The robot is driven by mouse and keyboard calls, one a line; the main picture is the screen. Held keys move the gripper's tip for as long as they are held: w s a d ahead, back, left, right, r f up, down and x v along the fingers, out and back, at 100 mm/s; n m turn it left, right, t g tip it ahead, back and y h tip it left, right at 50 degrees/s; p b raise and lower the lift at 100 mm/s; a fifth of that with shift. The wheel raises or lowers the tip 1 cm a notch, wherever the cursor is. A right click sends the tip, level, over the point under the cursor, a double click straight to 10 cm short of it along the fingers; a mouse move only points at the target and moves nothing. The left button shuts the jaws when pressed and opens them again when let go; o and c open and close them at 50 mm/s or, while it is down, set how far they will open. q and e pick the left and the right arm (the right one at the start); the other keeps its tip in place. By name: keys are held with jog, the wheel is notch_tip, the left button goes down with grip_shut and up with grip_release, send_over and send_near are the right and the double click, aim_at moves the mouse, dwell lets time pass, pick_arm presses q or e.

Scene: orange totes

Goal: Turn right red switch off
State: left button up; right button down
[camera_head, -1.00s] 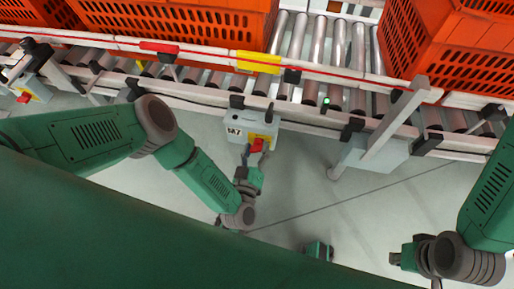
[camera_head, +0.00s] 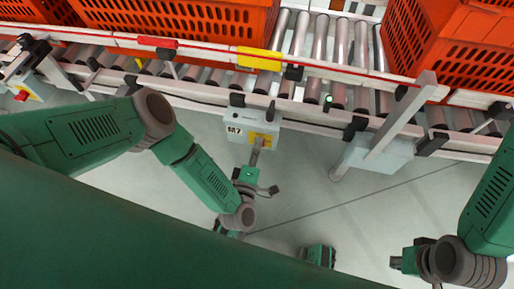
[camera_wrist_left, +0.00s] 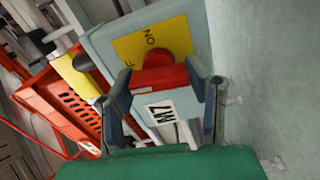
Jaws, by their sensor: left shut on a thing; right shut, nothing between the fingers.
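The right red switch (camera_wrist_left: 165,78) is on a yellow plate marked ON, with part of another word at its left, in the left wrist view. Its grey box (camera_head: 250,126) hangs below the conveyor rail in the head view. My left gripper (camera_head: 256,152) is at the front of this box and hides the red handle there. In the left wrist view its two fingers (camera_wrist_left: 162,95) are on either side of the red handle, shut on it. My right gripper (camera_head: 405,257) is low at the right, shut and empty, far from the switch; its fingertips are unclear.
Another red switch (camera_head: 22,96) on a box is at the far left. The roller conveyor (camera_head: 340,60) runs across the top with orange totes (camera_head: 185,25) on it. A grey support post (camera_head: 385,145) stands right of the switch box. The floor below is clear.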

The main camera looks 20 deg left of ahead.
pick_arm(q)
jog(key=shift+a+f+n, duration=0.15)
jog(key=shift+f+n, duration=0.05)
jog(key=shift+n, duration=0.4)
jog(key=shift+s, duration=0.1)
jog(key=o, duration=1.2)
jog(key=shift+r, duration=0.15)
